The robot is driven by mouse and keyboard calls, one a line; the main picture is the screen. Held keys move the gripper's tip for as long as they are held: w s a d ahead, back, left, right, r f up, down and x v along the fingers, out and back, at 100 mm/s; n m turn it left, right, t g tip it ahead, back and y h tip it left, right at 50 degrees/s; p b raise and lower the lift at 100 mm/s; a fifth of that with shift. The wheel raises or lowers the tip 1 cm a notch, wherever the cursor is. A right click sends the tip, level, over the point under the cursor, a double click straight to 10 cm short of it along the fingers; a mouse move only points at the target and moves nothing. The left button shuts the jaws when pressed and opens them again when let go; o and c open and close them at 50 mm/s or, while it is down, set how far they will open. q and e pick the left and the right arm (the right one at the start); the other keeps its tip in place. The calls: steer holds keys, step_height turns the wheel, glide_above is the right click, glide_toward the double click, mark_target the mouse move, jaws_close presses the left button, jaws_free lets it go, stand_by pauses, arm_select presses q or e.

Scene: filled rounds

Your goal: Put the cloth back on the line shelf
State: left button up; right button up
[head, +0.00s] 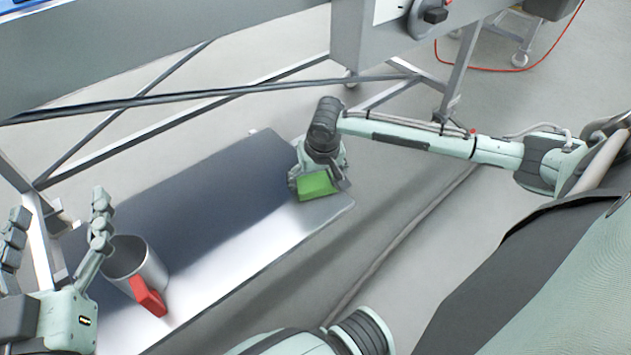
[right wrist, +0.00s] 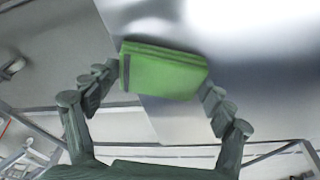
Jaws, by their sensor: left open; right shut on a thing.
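The green folded cloth (head: 316,186) is at the right end of the grey metal line shelf (head: 215,225). My right gripper (head: 319,180) is shut on it from above. In the right wrist view the cloth (right wrist: 163,72) sits between the two fingers, with the shiny shelf (right wrist: 262,70) behind it. I cannot tell whether the cloth touches the shelf. My left gripper (head: 58,212) is open and empty at the shelf's left end, beside a metal jug.
The metal jug (head: 150,262) with a red handle (head: 147,296) stands on the shelf's left part. The middle of the shelf is clear. Frame bars (head: 200,95) run behind the shelf, below a grey machine side. A red cable (head: 500,70) lies on the floor at the back right.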

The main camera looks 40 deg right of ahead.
steer(key=shift+f, duration=0.1)
stand_by(0.3)
steer(key=o, duration=1)
steer(key=shift+o, duration=0.2)
